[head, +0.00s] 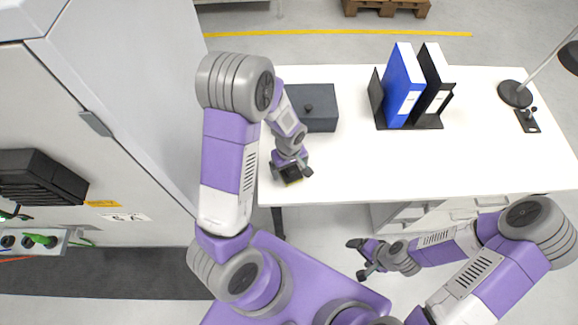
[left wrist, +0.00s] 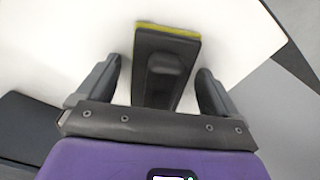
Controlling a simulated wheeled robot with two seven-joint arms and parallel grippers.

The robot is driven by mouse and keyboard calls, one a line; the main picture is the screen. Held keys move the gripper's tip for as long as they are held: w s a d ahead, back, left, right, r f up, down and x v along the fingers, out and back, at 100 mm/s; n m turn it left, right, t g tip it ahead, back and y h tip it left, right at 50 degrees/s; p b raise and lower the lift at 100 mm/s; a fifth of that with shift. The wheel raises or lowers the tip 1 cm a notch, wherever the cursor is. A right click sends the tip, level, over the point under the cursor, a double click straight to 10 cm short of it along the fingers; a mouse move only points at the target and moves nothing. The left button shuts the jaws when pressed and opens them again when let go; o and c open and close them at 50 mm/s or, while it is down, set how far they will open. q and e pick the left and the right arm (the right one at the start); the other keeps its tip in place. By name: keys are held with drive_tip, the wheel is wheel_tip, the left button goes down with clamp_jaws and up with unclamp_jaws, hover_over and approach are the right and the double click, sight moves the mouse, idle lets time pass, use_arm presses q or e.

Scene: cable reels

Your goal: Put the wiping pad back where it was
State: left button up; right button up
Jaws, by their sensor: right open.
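The wiping pad (left wrist: 165,68) is a dark block with a raised grip and a yellow-green edge, lying on the white table. In the head view it shows as a dark patch with a yellow edge (head: 291,174) at the table's front left corner, partly hidden by my gripper. My left gripper (head: 291,172) is over it, pointing down. In the left wrist view its fingers (left wrist: 160,85) stand apart on either side of the pad's raised grip, with gaps visible. My right gripper (head: 361,259) is open and empty, in front of the table and off its edge.
A dark grey box (head: 315,100) with a knob stands behind my left gripper. A blue binder (head: 401,85) and a black binder (head: 433,85) stand in a rack. A lamp base (head: 514,94) is at right. The table's middle is clear; a cabinet (head: 120,90) stands left.

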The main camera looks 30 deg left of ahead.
use_arm(q)
drive_tip(key=shift+r, duration=0.25)
wheel_tip(320, 180, up, 12)
drive_tip(key=p, duration=0.3)
drive_tip(key=shift+p, duration=0.3)
use_arm(e)
wheel_tip(320, 180, up, 4)
drive_tip(key=shift+f, duration=0.15)
use_arm(q)
drive_tip(key=shift+s+f, duration=0.1)
use_arm(e)
drive_tip(key=shift+s, duration=0.1)
